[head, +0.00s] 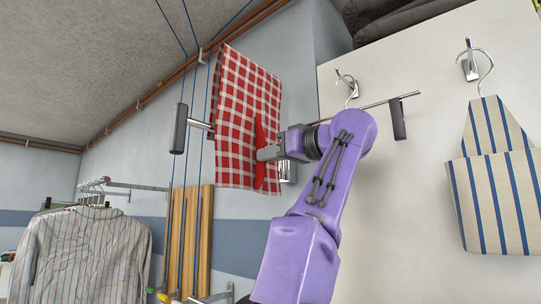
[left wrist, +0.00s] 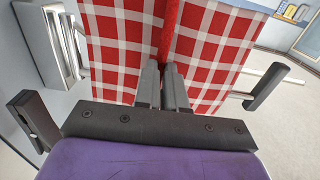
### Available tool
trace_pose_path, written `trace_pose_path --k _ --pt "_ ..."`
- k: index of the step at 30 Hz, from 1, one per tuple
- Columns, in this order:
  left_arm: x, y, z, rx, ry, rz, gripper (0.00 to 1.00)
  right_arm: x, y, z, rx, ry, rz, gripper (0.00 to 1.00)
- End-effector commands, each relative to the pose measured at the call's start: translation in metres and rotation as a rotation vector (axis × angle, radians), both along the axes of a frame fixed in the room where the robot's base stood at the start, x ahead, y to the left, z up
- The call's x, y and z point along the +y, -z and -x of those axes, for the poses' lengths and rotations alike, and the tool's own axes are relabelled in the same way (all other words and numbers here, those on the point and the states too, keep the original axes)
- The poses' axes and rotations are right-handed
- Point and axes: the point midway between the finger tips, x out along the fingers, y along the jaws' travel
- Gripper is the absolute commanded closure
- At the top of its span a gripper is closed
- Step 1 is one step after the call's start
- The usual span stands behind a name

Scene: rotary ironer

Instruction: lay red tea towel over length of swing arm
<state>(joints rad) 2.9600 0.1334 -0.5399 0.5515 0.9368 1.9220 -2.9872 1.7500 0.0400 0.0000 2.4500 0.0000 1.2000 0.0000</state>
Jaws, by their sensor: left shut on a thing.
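The red tea towel (head: 240,110), with a white check, is spread broadly in the head view. My left gripper (head: 262,153) is shut on a bunched red fold near its lower right part. In the left wrist view the towel (left wrist: 125,50) spreads to both sides of the left fingers (left wrist: 163,85). A swing arm with a dark grey end grip (head: 179,128) passes behind the towel's left edge. Its grip also shows in the left wrist view (left wrist: 267,87). The towel hides the arm's middle, so I cannot tell whether it rests on it. My right gripper is out of view.
A second rod with a grey end grip (head: 398,118) lies right of my left arm. A striped apron (head: 495,170) hangs on the white panel. Striped shirts (head: 85,250) hang at lower left. Wooden slats (head: 190,240) and blue cords are behind the towel.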

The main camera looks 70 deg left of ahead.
Motion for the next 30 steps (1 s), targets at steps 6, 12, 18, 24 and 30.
trace_pose_path --k 6,12,18,24,30 --pt "0.0 0.03 0.0 0.001 0.0 -0.001 1.0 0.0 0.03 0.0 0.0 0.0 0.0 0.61" --pt "0.0 0.051 0.0 0.001 0.0 -0.001 1.0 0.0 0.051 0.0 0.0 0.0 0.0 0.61" --pt "0.0 0.073 0.0 0.001 0.0 -0.001 1.0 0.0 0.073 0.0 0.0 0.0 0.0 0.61" --pt "0.0 0.094 0.0 0.001 0.0 -0.001 1.0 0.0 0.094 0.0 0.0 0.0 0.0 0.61" --pt "0.0 0.116 0.0 0.001 0.0 -0.001 1.0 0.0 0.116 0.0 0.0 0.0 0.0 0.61"
